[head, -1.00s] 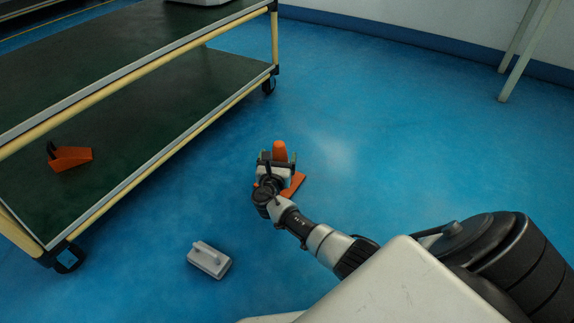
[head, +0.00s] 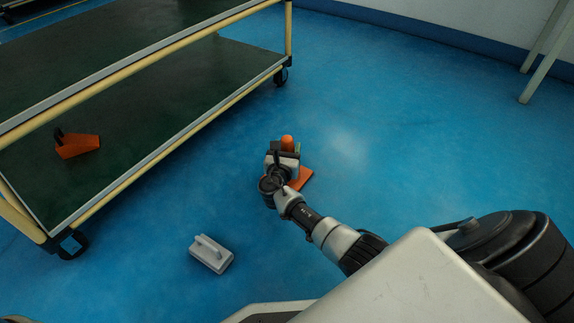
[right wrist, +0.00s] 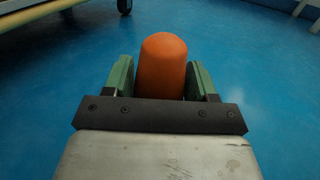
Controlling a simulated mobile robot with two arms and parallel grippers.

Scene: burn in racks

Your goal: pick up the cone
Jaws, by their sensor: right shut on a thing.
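The orange cone (head: 288,142) stands on the blue floor, with its square orange base (head: 303,179) showing beside my gripper in the head view. My right gripper (head: 284,150) is at the upper part of the cone and hides most of its body. In the right wrist view the rounded orange top of the cone (right wrist: 162,66) sits between the two green fingers of my right gripper (right wrist: 162,80), which are shut on it. Whether the base touches the floor is hard to tell. My left gripper is not in view.
A two-level cart (head: 170,119) with wheels stands at the left, an orange dustpan-like object (head: 78,147) on its lower shelf. A grey block with a handle (head: 211,254) lies on the floor in front. The floor right of the cone is clear.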

